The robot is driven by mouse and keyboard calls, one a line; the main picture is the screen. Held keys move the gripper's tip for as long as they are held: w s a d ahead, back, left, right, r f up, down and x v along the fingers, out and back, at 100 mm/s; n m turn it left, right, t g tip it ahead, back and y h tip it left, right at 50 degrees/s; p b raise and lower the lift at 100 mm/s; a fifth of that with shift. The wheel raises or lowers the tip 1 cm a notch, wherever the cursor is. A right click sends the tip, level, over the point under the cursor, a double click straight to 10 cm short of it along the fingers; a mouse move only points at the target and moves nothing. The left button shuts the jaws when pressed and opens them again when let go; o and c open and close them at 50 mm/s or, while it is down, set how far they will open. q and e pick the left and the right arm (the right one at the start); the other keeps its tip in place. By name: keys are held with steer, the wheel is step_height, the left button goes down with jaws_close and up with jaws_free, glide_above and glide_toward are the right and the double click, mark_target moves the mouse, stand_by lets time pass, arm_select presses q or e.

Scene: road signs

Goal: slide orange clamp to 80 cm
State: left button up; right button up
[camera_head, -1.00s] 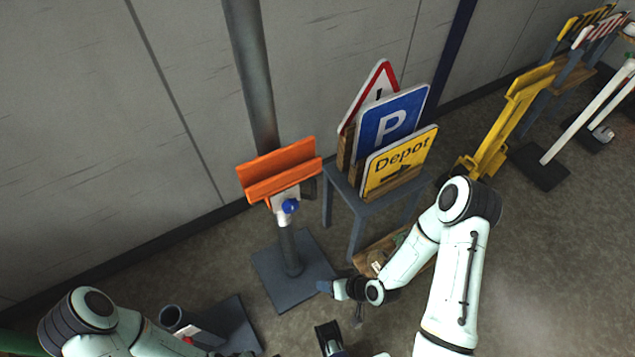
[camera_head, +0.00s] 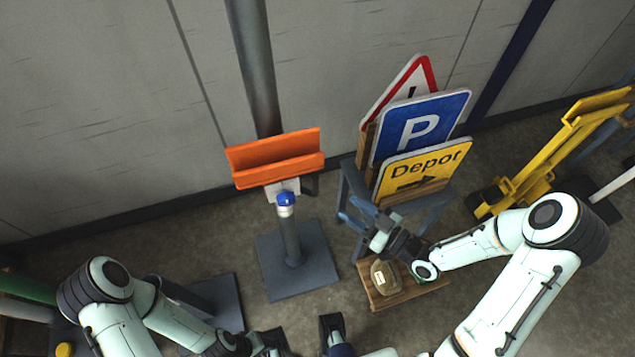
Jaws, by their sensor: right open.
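The orange clamp (camera_head: 277,158), a wide channel-shaped holder, sits at the top of a short grey post (camera_head: 290,236) on a square dark base (camera_head: 297,268). A white collar with a blue knob (camera_head: 286,199) is just below the clamp, facing me. My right gripper (camera_head: 354,214) is open and empty, to the right of the post and lower than the clamp, in front of the sign stand. It touches neither the clamp nor the knob. My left gripper (camera_head: 266,343) is at the bottom edge, dark and partly cut off. I cannot read any height scale.
A blue-grey stand (camera_head: 350,182) right of the post holds a red-bordered triangle sign, a blue P sign (camera_head: 421,128) and a yellow Depot sign (camera_head: 424,170). A wooden board (camera_head: 405,295) with a small tan object lies below. A grey pole (camera_head: 256,75) stands behind the clamp.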

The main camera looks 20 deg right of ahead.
mark_target(315, 185)
steer(key=x, duration=1.2)
jaws_close()
